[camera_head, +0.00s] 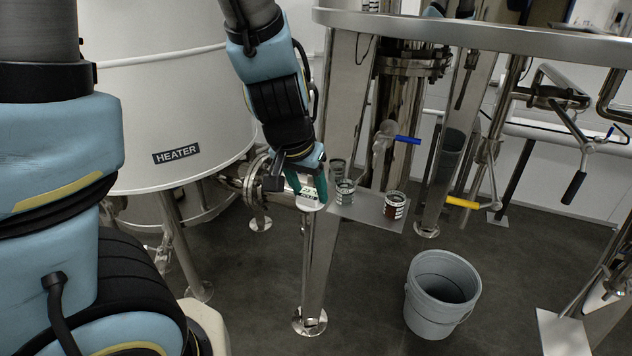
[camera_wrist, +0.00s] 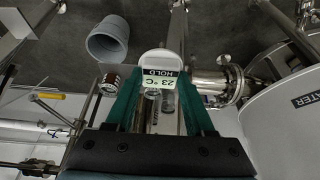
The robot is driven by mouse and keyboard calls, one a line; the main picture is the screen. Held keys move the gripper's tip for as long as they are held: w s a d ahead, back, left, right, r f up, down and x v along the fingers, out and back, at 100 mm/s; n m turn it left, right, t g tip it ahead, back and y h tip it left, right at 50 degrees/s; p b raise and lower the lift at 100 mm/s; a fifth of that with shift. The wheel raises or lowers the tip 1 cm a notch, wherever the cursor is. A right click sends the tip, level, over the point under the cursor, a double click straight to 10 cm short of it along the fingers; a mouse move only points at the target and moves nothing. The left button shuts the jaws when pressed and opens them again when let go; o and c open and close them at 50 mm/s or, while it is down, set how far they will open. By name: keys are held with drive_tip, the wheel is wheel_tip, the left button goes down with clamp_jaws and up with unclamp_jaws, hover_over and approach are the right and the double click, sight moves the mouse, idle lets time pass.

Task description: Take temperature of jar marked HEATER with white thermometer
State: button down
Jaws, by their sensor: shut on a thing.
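My gripper (camera_head: 304,182) is shut on the white thermometer (camera_head: 310,203), just left of a small metal shelf (camera_head: 368,212). In the wrist view, the green fingers of my gripper (camera_wrist: 158,95) grip the thermometer (camera_wrist: 161,58); its display reads 23 °C and HOLD. A clear jar (camera_head: 345,193) and a jar with dark reddish contents (camera_head: 395,206) stand upright on the shelf. The reddish jar also shows in the wrist view (camera_wrist: 110,83). The jar labels are too small to read. The word HEATER is legible on a large white tank (camera_head: 170,110). The thermometer's lower end is not clear.
A grey bucket (camera_head: 428,318) stands on the floor at the right. A steel post (camera_head: 318,265) rises beside the shelf. Pipes and valves with a blue handle (camera_head: 407,140) and a yellow handle (camera_head: 462,203) are close to the shelf.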

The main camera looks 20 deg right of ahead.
sight(309, 195)
drive_tip(key=shift+r+p, duration=3.2)
drive_tip(key=shift+r, duration=0.2)
drive_tip(key=shift+f, duration=0.1)
